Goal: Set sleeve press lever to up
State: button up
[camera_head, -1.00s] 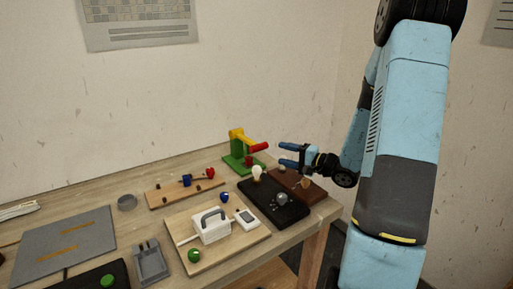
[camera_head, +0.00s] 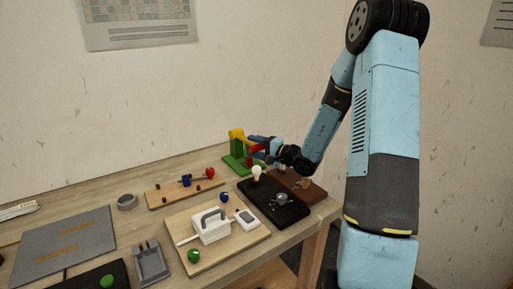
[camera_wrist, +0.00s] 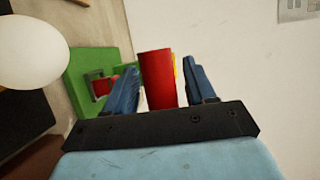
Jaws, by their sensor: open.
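The sleeve press is a green stand (camera_head: 236,160) with a yellow top (camera_head: 237,135) and a lever with a red handle (camera_head: 257,148), at the back right of the table. In the wrist view the red handle (camera_wrist: 158,75) lies between the two blue fingers of my gripper (camera_wrist: 162,85), with a gap on each side. My gripper (camera_head: 258,146) is open around the handle and partly covers it in the head view. The green base (camera_wrist: 95,70) with a small red part shows at the left in the wrist view.
A white bulb (camera_head: 257,172) stands on a black block (camera_head: 270,205) just in front of the press, and it is close at the left in the wrist view (camera_wrist: 30,52). A brown block (camera_head: 300,187) lies beside it. The wall is behind.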

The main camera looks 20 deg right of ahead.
jog(key=shift+c, duration=0.5)
grip_shut()
